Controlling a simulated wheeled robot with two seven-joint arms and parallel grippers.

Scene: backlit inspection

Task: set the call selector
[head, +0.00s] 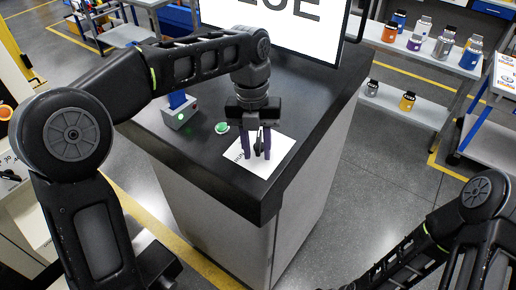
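A white label plate (274,160) with partly hidden dark lettering lies on the dark top of the counter (215,155). A small dark upright part, which looks like the selector's knob (259,147), stands on it. My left gripper (257,153) points down over the plate. Its two purple fingers are apart, one on each side of the dark part, with gaps visible. I cannot tell whether either finger touches it. The gripper hides much of the plate and the knob's setting. My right arm shows at the lower right, but its gripper is out of view.
A green round button (222,128) and a grey box (180,112) with a green light sit left of the gripper. A lit screen (285,22) stands behind on the counter. Shelves with several bottles (443,43) are at the right back. Grey floor lies between.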

